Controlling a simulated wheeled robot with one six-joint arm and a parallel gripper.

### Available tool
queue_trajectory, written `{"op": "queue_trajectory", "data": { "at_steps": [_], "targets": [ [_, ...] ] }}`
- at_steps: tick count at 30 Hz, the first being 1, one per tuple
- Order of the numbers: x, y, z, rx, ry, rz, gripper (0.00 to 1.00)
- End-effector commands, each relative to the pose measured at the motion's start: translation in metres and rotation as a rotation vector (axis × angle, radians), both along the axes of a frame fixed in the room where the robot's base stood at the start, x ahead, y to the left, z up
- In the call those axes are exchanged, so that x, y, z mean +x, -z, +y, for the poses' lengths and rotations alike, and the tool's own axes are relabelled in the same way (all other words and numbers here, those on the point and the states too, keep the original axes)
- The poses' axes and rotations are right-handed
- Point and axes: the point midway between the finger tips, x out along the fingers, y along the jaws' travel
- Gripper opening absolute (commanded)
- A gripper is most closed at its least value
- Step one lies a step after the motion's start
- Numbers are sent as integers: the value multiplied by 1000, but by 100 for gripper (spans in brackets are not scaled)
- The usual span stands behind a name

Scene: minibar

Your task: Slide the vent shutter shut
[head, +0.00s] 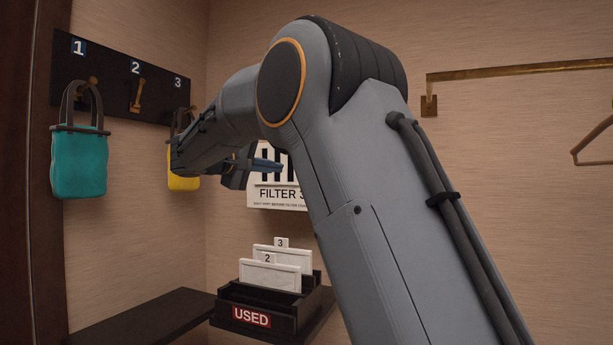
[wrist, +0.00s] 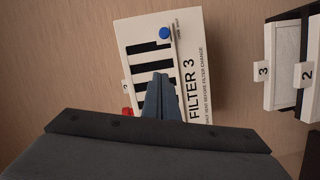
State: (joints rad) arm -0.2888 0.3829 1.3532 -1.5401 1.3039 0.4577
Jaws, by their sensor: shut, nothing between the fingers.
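The vent is a white box marked FILTER 3 (head: 277,195), fixed to the wall behind my arm in the head view. In the wrist view the box (wrist: 187,75) appears turned on its side, with black slots (wrist: 140,63) showing between white bars. A blue knob (wrist: 165,33) sits near its upper edge, and a red part (wrist: 126,111) shows at its lower left. My gripper (wrist: 158,77) is shut and empty, its blue fingers in front of the slots, covering part of them. The gripper (head: 268,164) also shows in the head view. Whether it touches the box I cannot tell.
A dark holder marked USED (head: 252,317) with white filter cards 2 (head: 268,275) and 3 (head: 285,256) stands below. A teal bag (head: 79,165) and a yellow bag (head: 183,181) hang on the left hook board (head: 116,80). A brass rail (head: 510,72) is at right.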

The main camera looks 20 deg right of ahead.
Motion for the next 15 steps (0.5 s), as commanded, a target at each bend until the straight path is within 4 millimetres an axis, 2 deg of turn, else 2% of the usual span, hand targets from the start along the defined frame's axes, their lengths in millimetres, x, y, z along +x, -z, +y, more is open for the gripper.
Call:
{"op": "queue_trajectory", "data": {
  "at_steps": [7,15],
  "targets": [
    [8,1,-15,0,1,3,0],
    [34,3,-58,1,3,3,0]
  ]
}}
